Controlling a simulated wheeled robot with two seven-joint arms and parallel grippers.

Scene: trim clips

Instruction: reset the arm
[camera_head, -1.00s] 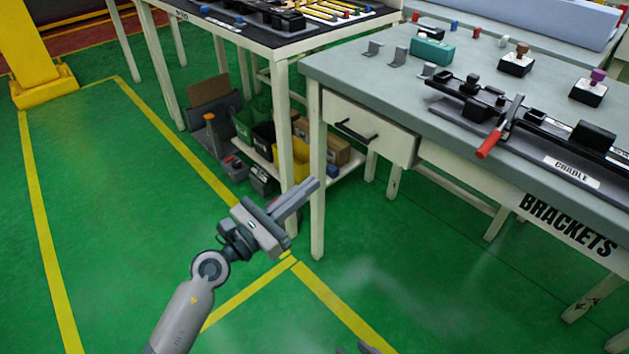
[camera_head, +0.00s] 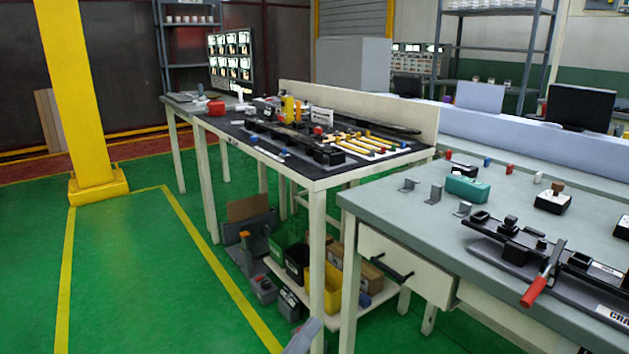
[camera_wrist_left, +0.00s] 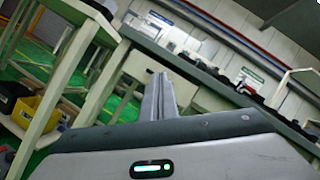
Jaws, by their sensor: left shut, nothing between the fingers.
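My left gripper (camera_head: 304,338) shows only as its grey finger tips at the bottom edge of the head view, below the near corner of the grey bench. In the left wrist view its fingers (camera_wrist_left: 158,97) are together, with nothing held between them. The rest of the left arm is out of the head view. My right gripper is in neither view.
The grey bench (camera_head: 390,214) at the right carries a black cradle fixture with a red-handled lever (camera_head: 541,280), brackets and a teal block (camera_head: 467,189). A black-topped table (camera_head: 300,172) stands behind it, with bins below. A yellow post (camera_head: 78,100) stands left. Green floor is open at left.

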